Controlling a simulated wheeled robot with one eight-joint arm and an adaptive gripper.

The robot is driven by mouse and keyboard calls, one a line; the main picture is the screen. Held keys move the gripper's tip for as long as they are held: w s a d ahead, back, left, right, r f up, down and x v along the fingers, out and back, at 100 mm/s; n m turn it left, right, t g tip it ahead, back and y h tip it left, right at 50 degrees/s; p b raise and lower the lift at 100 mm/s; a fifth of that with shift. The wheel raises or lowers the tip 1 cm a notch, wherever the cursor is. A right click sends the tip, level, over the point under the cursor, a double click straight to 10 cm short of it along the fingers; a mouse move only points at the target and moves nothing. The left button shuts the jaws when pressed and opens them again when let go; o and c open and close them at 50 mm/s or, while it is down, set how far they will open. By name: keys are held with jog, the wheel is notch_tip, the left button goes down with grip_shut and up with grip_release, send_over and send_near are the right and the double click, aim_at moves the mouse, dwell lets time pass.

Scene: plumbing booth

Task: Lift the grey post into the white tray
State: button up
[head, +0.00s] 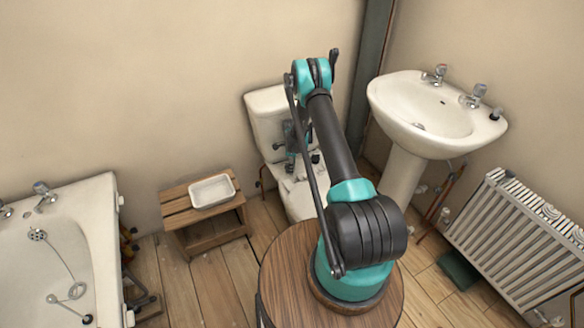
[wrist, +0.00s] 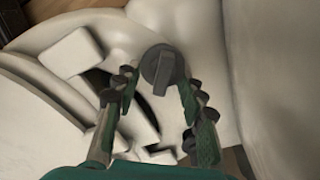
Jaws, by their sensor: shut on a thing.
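The grey post (wrist: 162,68) shows in the wrist view as a dark grey round piece with a raised bar across it. My gripper (wrist: 157,84) has its fingers closed around it, one finger on each side. The white toilet lies beneath and around them. In the head view my gripper (head: 291,136) is in front of the toilet cistern, partly hidden by my arm, and the post cannot be made out clearly there. The white tray (head: 212,190) is shallow, looks empty and sits on a wooden stool, left of the toilet and my gripper.
The wooden stool (head: 174,204) stands against the back wall. The toilet (head: 262,106) is behind my arm. A bathtub (head: 96,220) is at the left, a washbasin (head: 385,97) and a radiator (head: 510,235) at the right. Floor shows between bathtub and round wooden table (head: 284,265).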

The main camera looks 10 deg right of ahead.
jog(key=shift+r, duration=0.55)
jog(key=shift+r, duration=0.35)
jog(key=shift+r, duration=0.3)
jog(key=shift+r, duration=0.35)
jog(key=shift+r, duration=0.45)
jog(key=s+d+r, duration=0.1)
jog(key=s+r, duration=0.4)
jog(key=shift+s+d, duration=0.35)
jog(key=shift+d, duration=0.05)
